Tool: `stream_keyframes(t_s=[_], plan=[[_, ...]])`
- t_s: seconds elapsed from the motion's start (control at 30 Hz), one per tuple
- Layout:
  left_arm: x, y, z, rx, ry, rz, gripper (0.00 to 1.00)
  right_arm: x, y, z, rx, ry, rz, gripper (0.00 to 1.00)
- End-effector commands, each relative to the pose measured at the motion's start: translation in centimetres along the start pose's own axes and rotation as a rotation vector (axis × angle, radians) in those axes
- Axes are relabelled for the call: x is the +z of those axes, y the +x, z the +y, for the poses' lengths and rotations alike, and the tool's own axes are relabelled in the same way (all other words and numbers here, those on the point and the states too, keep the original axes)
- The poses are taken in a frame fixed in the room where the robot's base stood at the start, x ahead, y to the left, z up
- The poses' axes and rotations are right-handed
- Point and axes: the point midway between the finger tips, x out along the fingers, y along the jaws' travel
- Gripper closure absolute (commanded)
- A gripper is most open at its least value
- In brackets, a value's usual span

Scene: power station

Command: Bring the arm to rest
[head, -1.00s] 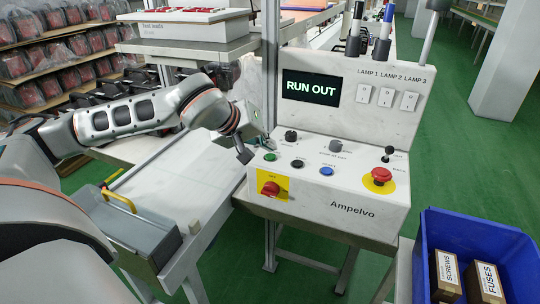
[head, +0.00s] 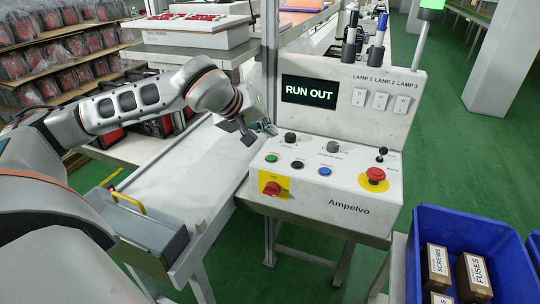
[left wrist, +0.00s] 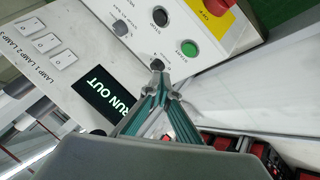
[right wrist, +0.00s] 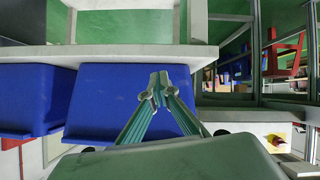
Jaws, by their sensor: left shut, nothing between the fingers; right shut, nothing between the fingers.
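My left arm reaches in from the left in the head view, bent over the white bench. Its gripper (head: 257,132) is at the left rear edge of the control panel (head: 345,204), close to a black knob (head: 290,138). In the left wrist view the two left fingers (left wrist: 160,68) meet at their tips with nothing between them, in front of the panel, and the screen (left wrist: 103,97) reads RUN OUT. My right gripper shows only in the right wrist view (right wrist: 158,82), shut and empty, with blue bins (right wrist: 120,98) behind it.
The panel carries a red emergency button (head: 375,175), a red rotary switch (head: 272,188), coloured buttons and lamp switches. A green lamp (head: 431,9) is lit on a pole. A blue bin (head: 420,235) with boxes stands right. A grey toolbox (head: 150,235) sits left. Green floor is open at right.

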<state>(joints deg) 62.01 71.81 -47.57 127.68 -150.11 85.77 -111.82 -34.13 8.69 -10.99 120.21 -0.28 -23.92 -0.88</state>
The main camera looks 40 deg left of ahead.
Motion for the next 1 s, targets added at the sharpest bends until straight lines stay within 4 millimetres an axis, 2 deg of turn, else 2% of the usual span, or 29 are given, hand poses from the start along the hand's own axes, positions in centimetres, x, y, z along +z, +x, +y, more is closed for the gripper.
stream_keyframes(t_s=[0.77, 0.87, 0.97, 1.0], plan=[[0.5, 0.2, 0.1, 0.007, -0.004, -0.010, 1.00, 0.8, -0.3, -0.6, -0.003, 0.015, -0.016, 1.00], [2.6, 0.8, 1.3, 0.050, -0.022, -0.065, 1.00, 0.7, -0.2, -0.5, -0.003, 0.014, -0.013, 1.00], [6.9, 1.4, 3.8, 0.142, -0.076, -0.181, 1.00, 0.6, -0.2, -0.4, -0.002, 0.011, -0.011, 1.00], [9.1, 1.5, 5.2, 0.190, -0.111, -0.244, 1.00, 0.5, -0.1, -0.4, -0.002, 0.010, -0.009, 1.00]])
